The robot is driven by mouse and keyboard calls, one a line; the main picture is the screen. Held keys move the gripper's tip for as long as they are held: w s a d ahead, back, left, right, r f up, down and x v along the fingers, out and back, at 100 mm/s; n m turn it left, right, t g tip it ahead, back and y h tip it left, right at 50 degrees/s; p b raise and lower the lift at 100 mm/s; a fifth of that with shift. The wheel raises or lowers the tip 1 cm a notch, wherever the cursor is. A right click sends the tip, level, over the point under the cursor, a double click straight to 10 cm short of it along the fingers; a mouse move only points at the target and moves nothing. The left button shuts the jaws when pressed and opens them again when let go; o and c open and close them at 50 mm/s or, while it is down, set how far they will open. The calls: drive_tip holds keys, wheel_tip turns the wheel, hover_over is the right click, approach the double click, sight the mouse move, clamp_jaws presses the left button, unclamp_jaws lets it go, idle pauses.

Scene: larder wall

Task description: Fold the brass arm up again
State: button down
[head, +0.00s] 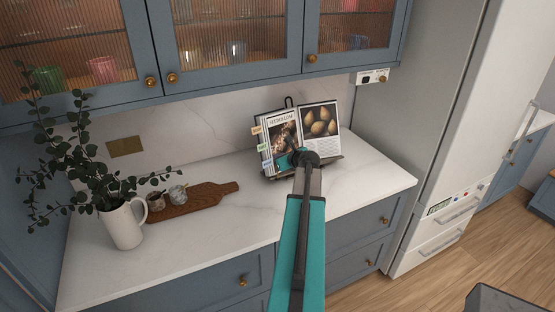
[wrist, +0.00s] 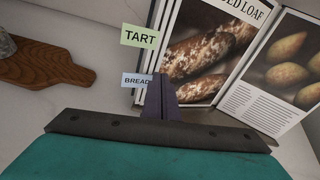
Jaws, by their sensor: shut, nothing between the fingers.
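An open cookbook (head: 318,122) stands on a dark stand (head: 338,158) on the counter, with a dark hook (head: 288,102) above its top edge. In the wrist view its left page (wrist: 205,50) shows a loaf, and the tabs TART (wrist: 140,36) and BREAD (wrist: 136,80) stick out at the left. My gripper (wrist: 160,85) is shut and empty, in front of the book's lower left edge beside the BREAD tab. I cannot tell whether it touches the book. I cannot make out a brass arm in either view. My own arm hides the lower middle of the book in the head view.
A wooden board (head: 196,202) with small jars (head: 177,194) lies left of the book, also in the wrist view (wrist: 45,65). A white jug (head: 123,226) with leafy stems stands farther left. Wall cabinets (head: 225,78) hang above. The counter's right end is clear.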

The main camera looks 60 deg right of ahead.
drive_tip(key=shift+r, duration=0.15)
drive_tip(key=shift+r, duration=0.2)
wheel_tip(320, 180, up, 9)
drive_tip(key=s, duration=0.1)
drive_tip(key=shift+r, duration=0.15)
idle(0.4)
idle(0.7)
